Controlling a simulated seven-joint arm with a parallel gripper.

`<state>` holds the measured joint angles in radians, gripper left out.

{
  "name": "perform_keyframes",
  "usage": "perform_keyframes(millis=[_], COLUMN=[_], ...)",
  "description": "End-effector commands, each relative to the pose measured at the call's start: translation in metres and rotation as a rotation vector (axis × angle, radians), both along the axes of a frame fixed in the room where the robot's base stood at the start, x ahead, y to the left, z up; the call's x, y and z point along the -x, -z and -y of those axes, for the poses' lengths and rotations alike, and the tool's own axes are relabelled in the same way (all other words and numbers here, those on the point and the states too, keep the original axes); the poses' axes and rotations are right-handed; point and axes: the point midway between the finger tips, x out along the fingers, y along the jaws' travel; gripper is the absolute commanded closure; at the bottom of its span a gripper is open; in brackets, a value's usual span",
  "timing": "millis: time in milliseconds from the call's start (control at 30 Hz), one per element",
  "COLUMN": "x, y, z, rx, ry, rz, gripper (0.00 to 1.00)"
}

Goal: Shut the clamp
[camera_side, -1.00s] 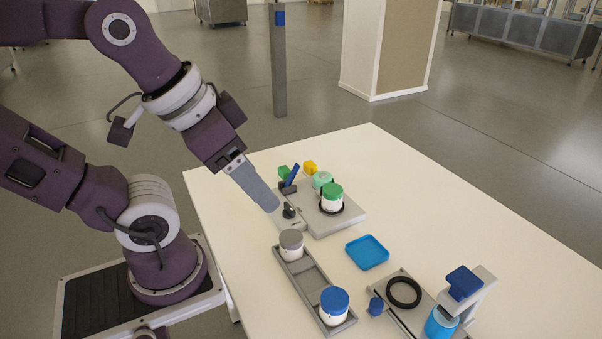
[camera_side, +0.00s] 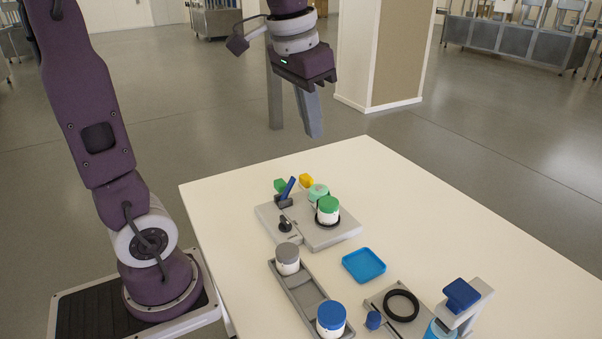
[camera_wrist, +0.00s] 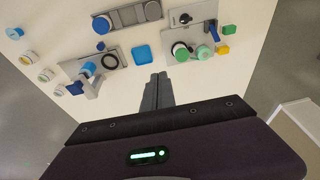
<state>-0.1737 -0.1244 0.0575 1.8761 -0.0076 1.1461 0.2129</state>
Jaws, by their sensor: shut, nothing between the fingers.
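The clamp is on a grey plate (camera_side: 322,237) at the table's far left, with a blue lever (camera_side: 288,188) tilted up and a black knob (camera_side: 285,224). A white jar with a green lid (camera_side: 328,205) stands in a black ring on that plate, beside a pale green round piece (camera_side: 318,192). In the wrist view the clamp plate (camera_wrist: 204,12) is at the upper right. My gripper (camera_side: 314,135) is high above the table's far side, away from the clamp. Its fingers (camera_wrist: 158,76) are together and empty. Whether the ring belongs to the clamp is unclear.
A grey tray (camera_side: 307,292) holds a grey-lidded jar (camera_side: 287,258) and a blue-lidded jar (camera_side: 331,319). A blue dish (camera_side: 364,265) lies right of it. A second station with a black ring (camera_side: 401,305) and blue press (camera_side: 461,296) is front right. Green and yellow blocks (camera_side: 306,181) sit behind the clamp.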

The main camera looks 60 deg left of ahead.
Motion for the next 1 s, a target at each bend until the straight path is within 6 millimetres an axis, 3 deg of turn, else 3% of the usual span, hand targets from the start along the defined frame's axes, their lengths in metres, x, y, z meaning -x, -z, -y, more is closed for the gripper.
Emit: perform_keyframes(millis=[33, 100, 233, 400, 500, 667, 1000], x=[-0.025, -0.058, -0.108, -0.14, -0.146, -0.148, -0.148], y=[0.005, 0.015, 0.052, 0.113, 0.141, 0.159, 0.162], z=[-0.019, -0.047, -0.103, -0.165, -0.186, -0.2, -0.2], rx=[-0.001, -0.002, 0.004, 0.023, 0.035, 0.042, 0.042], ry=[-0.01, -0.014, -0.015, -0.002, 0.008, 0.017, 0.018], rz=[-0.047, -0.11, -0.226, -0.353, -0.399, -0.429, -0.429], gripper=[1.0, 1.0, 1.0, 1.0, 1.0, 1.0, 1.0])
